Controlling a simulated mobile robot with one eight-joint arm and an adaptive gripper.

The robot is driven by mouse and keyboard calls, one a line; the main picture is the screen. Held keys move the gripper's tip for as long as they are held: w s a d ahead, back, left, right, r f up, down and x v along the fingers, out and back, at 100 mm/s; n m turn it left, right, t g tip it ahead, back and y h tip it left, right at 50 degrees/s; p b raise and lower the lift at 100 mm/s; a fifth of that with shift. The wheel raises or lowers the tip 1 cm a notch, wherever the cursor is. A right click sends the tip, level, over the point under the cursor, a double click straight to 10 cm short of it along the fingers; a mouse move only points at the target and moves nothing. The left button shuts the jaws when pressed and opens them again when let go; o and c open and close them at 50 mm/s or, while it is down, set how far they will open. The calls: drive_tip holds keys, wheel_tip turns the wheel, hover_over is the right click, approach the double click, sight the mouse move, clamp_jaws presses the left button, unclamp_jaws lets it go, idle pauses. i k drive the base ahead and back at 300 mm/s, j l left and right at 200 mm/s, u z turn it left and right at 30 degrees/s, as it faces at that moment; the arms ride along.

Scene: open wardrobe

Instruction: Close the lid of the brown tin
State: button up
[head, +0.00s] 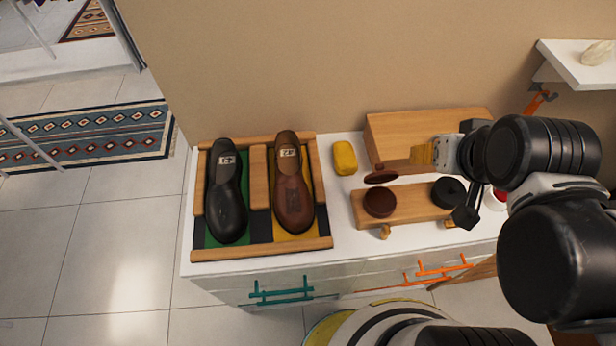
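The brown tin (380,203) sits on a wooden stand at the front of the white cabinet top. Its lid (381,175) is raised at the tin's back edge, so the tin is open. My gripper (464,171) comes in from the right, above the right part of the stand. Its two dark fingers are spread apart, one toward the back and one toward the front, with nothing clearly between them. It is to the right of the brown tin and apart from it. My arm hides part of the cabinet's right side.
A black tin (449,191) stands on the wooden stand (412,206), close to my gripper. A wooden box (396,132) is behind. A yellow block (345,158) lies left of the stand. A wooden tray (258,251) holds a black shoe (228,195) and a brown shoe (292,190).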

sight(382, 176)
drive_tip(key=j+u, duration=0.15)
drive_tip(key=j, duration=0.85)
drive_tip(key=j+u, duration=0.2)
drive_tip(key=j, duration=0.8)
drive_tip(key=j+u, duration=0.15)
drive_tip(key=j, duration=0.85)
drive_tip(key=i+j+z, duration=0.1)
drive_tip(key=j, duration=0.6)
drive_tip(key=i+j+z, duration=0.15)
drive_tip(key=j, duration=0.2)
drive_tip(key=i+z, duration=0.2)
drive_tip(key=z, duration=0.3)
drive_tip(key=i+z, duration=0.15)
drive_tip(key=z, duration=0.3)
drive_tip(key=i+j+z, duration=0.15)
drive_tip(key=z, duration=0.35)
drive_tip(key=i+j+z, duration=0.15)
drive_tip(key=z, duration=0.3)
drive_tip(key=j+z, duration=0.35)
drive_tip(key=z, duration=0.15)
drive_tip(key=i+j+z, duration=0.1)
drive_tip(key=j+z, duration=0.2)
drive_tip(key=z, duration=0.15)
drive_tip(key=k, duration=0.3)
